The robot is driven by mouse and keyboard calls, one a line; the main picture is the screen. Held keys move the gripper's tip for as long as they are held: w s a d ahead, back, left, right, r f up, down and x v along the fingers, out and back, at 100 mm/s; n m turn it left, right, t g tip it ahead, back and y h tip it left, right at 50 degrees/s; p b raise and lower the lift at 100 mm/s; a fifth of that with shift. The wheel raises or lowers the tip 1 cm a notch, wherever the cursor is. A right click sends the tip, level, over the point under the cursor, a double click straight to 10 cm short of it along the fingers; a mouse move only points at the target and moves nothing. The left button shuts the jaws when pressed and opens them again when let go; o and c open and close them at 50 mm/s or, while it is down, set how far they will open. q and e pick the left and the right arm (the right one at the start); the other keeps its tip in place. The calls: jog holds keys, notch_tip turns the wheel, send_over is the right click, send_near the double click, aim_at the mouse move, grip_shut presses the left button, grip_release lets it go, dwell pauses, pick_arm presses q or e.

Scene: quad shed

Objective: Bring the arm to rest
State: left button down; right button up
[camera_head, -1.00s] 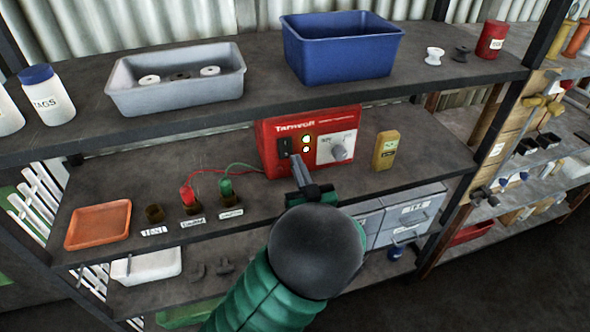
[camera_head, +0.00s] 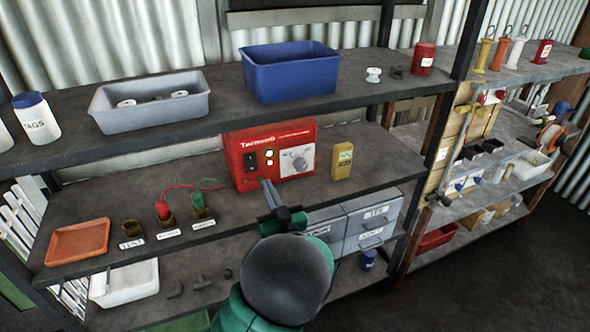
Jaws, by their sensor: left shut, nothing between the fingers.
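My left gripper (camera_head: 268,190) is shut and empty, in front of the red power supply unit (camera_head: 292,136) on the middle shelf. Its fingers point up at the unit's lower front edge; I cannot tell whether they touch it. My green arm with a dark round joint comes in from the bottom and hides part of the lower shelf. The unit has a black switch, two lit lamps and a dial. A red plug (camera_head: 162,209) and a green plug (camera_head: 197,201) stand in small brown holders, with wires to the unit. My right gripper is not in view.
A yellow meter (camera_head: 342,162) stands right of the unit. An orange tray (camera_head: 78,243) lies at the shelf's left end. The upper shelf holds a grey bin (camera_head: 150,105) and a blue bin (camera_head: 290,75). Grey drawers (camera_head: 370,216) sit below. Dark floor is open at right.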

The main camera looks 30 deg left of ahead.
pick_arm(q)
jog(key=d+f+m+g+h+p, duration=0.25)
jog(key=d+f+m+h, duration=0.35)
jog(key=d+h, duration=0.4)
jog(key=s+d+f+m+g+h+p, duration=0.1)
jog(key=s+f+g, duration=0.1)
jog(key=s, duration=0.5)
jog(key=s+d+f+m+g+h+p, duration=0.1)
jog(key=s+d+f+g+h, duration=0.1)
jog(key=s, duration=0.6)
jog(key=s+d+f+m+g+h+p, duration=0.1)
jog(key=s+d+f+g+h, duration=0.1)
jog(key=s+g, duration=0.2)
jog(key=s, duration=0.3)
jog(key=shift+s+d+m, duration=0.2)
jog(key=shift+m, duration=0.2)
jog(key=shift+a, duration=0.1)
